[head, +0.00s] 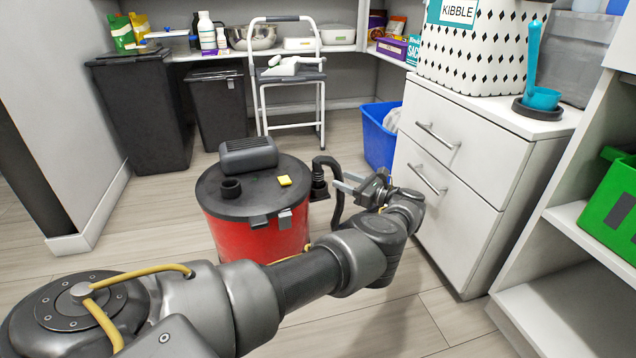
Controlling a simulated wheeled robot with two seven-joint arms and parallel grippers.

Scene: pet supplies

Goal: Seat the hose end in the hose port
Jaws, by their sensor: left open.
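The red vacuum canister (256,240) stands on the floor with a black lid. The round hose port (231,188) shows as a short raised black ring on the lid's left part, with nothing in it. The black hose end (319,184) is upright just right of the canister, apart from the port, its hose (338,205) arching over and down to the right. My left gripper (342,184) is open, with its fingers pointing left at the hose end and hose; whether they touch it I cannot tell. My right gripper is not in view.
A yellow button (284,180) and a dark motor housing (248,155) are on the lid. A white drawer cabinet (480,170) stands close right of my gripper. A blue bin (379,135) and a step stool (292,85) are behind. Floor is clear left of the canister.

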